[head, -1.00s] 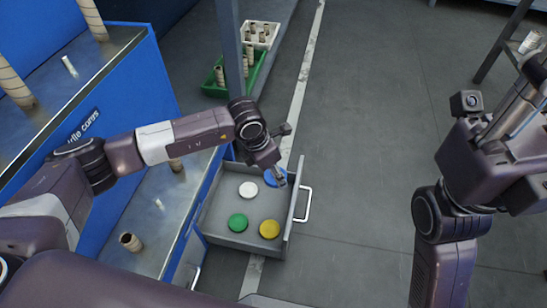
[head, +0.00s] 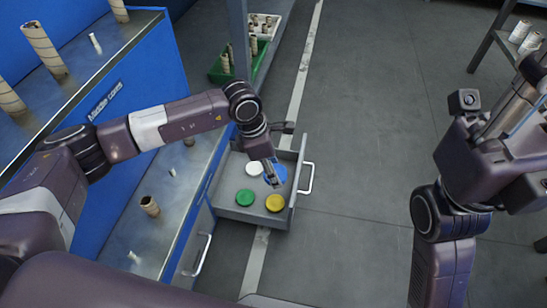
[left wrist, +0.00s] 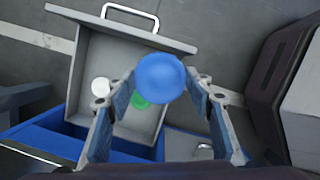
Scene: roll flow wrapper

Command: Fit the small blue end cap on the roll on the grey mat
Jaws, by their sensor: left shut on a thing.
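The blue end cap (head: 282,173) is a round disc held between the fingertips of my left gripper (head: 275,177). In the left wrist view the blue cap (left wrist: 161,78) sits between both fingers, face towards the camera, and appears above the open drawer. My left gripper is shut on it. My right gripper (head: 512,105) is at the right edge in the head view, over the floor; its fingertips are not clear. No roll on a grey mat can be made out in these frames.
The open grey drawer (head: 240,213) holds a white cap (head: 254,168), a green cap (head: 245,197) and a yellow cap (head: 275,203). A blue cabinet (head: 140,75) with cardboard cores stands left. A green crate (head: 222,72) is behind. The floor right of the drawer is clear.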

